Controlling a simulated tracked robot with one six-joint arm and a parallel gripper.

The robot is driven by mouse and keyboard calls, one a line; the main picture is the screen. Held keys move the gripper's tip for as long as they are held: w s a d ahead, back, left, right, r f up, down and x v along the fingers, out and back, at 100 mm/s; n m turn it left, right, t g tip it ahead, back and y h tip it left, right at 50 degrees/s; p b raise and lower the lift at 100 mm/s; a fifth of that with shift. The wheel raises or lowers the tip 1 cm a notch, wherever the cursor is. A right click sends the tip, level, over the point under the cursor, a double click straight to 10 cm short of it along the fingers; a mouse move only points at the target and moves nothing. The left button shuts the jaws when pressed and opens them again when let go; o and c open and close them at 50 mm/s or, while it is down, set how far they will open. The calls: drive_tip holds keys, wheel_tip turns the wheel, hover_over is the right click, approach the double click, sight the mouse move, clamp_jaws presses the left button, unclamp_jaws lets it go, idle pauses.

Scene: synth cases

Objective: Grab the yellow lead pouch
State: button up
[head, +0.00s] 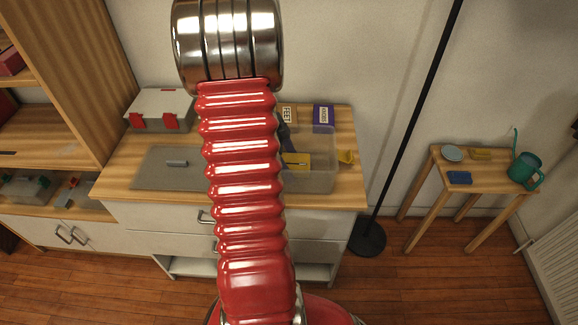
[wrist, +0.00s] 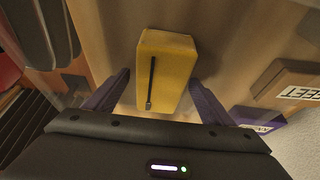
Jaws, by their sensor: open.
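The yellow pouch (wrist: 165,72) with a dark zip line lies in the middle of the wrist view. My gripper (wrist: 158,82) is open, with one dark finger on each side of the pouch's near part. A gap shows on both sides; whether the fingertips reach down to its height I cannot tell. In the head view the pouch (head: 297,160) shows just right of my red arm, inside or behind the wall of a clear bin (head: 318,181) on the cabinet top. My arm hides the left part of that area.
A brown labelled box (head: 288,115) and a purple box (head: 323,117) stand behind the bin. A grey case (head: 160,109) and a grey mat (head: 150,176) lie left. A side table (head: 490,177) stands right, beyond a lamp pole (head: 415,115).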

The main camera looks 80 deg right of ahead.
sight(289, 160)
drive_tip(key=shift+c, duration=0.6)
drive_tip(key=c, duration=1.1)
drive_tip(key=shift+r, duration=0.15)
wheel_tip(289, 160, up, 10)
drive_tip(key=shift+f, duration=0.1)
